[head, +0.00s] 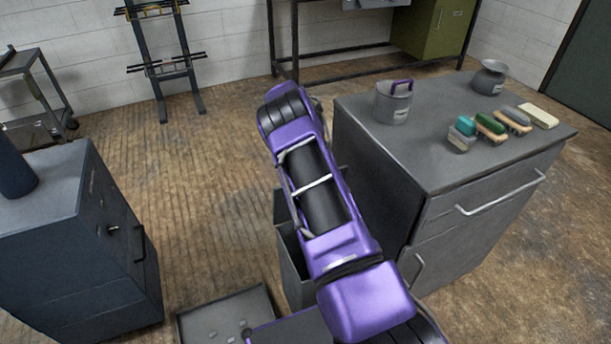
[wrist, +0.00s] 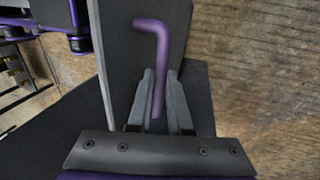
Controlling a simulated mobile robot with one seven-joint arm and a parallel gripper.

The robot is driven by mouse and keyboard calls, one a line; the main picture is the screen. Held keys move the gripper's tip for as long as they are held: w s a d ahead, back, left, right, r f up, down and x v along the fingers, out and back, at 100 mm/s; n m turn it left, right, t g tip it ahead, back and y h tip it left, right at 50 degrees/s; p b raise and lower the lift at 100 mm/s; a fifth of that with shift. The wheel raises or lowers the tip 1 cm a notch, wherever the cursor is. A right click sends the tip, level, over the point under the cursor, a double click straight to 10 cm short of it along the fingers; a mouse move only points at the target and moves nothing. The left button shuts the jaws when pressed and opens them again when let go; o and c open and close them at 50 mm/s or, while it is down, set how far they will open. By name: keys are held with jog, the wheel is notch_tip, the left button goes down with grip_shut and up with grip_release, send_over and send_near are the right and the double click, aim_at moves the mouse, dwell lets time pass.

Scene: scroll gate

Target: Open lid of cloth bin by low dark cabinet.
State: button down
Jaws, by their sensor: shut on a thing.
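A grey bin (head: 292,262) stands on the floor against the left side of a dark grey cabinet (head: 378,178), partly hidden behind my purple arm. Its dark inside shows at the top, and a grey panel that looks like its lid (head: 281,206) stands up at its far edge. In the wrist view the grey lid panel (wrist: 118,55) carries a bent purple handle (wrist: 153,28). My gripper (wrist: 158,80) is shut on this handle, one finger on each side. The gripper is hidden in the head view. How far the lid is tilted is hard to tell.
A dark blue cabinet (head: 75,235) stands at the left. A shallow grey tray (head: 215,315) lies on the floor near the front. A mug (head: 393,103), several brushes (head: 490,127) and a pot (head: 489,79) stand on the grey cabinet. Open floor (head: 205,200) lies left of the bin.

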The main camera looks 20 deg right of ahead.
jog(key=shift+w+a+f+g, duration=0.2)
jog(key=shift+w+f+g, duration=0.1)
jog(key=shift+f, duration=0.05)
jog(key=shift+w, duration=0.15)
dwell(0.3)
jog(key=c, duration=0.8)
grip_release()
jog(key=shift+c, duration=0.2)
jog(key=shift+r, duration=0.15)
jog(key=shift+w+d, duration=0.1)
jog(key=v, duration=0.7)
jog(key=shift+r, duration=0.25)
